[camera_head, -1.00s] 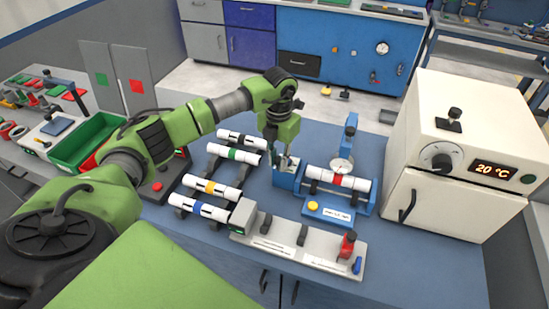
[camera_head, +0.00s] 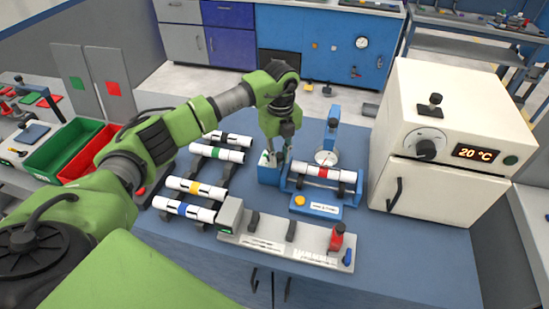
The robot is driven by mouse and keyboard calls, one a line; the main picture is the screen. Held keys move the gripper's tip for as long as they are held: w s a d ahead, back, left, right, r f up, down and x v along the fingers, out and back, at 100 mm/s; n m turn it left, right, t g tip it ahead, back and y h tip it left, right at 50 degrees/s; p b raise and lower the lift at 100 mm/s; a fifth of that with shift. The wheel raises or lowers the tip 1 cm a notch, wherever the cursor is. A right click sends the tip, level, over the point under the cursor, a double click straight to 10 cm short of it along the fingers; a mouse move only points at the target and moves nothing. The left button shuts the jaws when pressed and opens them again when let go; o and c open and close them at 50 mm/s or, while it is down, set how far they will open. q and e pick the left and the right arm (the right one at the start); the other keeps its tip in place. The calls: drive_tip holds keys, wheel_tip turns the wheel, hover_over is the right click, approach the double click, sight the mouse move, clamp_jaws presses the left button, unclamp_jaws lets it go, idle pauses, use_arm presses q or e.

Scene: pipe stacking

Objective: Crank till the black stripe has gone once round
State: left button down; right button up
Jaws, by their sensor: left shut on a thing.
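A white pipe with a red band (camera_head: 322,173) lies in a blue cradle device (camera_head: 318,209) in the middle of the bench. Small dark marks show by the band; I cannot tell clearly which is the black stripe. A blue housing (camera_head: 268,177) stands at the pipe's left end. My left gripper (camera_head: 274,157) points down at the top of this housing, shut on what looks like the crank handle, mostly hidden by the fingers. My right gripper is not in view.
Pipes with blue (camera_head: 183,209), yellow (camera_head: 195,187) and green (camera_head: 217,152) bands lie on racks to the left. A grey fixture (camera_head: 270,232) is in front. A dial gauge (camera_head: 326,156) stands behind the pipe. A white oven (camera_head: 455,140) stands at right.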

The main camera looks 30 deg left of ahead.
use_arm(q)
drive_tip(key=w+n, duration=0.1)
drive_tip(key=n, duration=0.1)
drive_tip(key=w+n, duration=0.1)
drive_tip(key=n, duration=0.1)
drive_tip(key=shift+d+r, duration=0.1)
drive_tip(key=shift+d, duration=0.3)
drive_tip(key=shift+w+n+b, duration=0.15)
drive_tip(key=shift+w+n, duration=0.2)
drive_tip(key=shift+n, duration=0.4)
drive_tip(key=shift+w+n+b, duration=0.15)
drive_tip(key=shift+w+n, duration=0.15)
drive_tip(key=shift+n, duration=0.45)
drive_tip(key=c, duration=1.9)
unclamp_jaws()
wheel_tip(320, 180, up, 12)
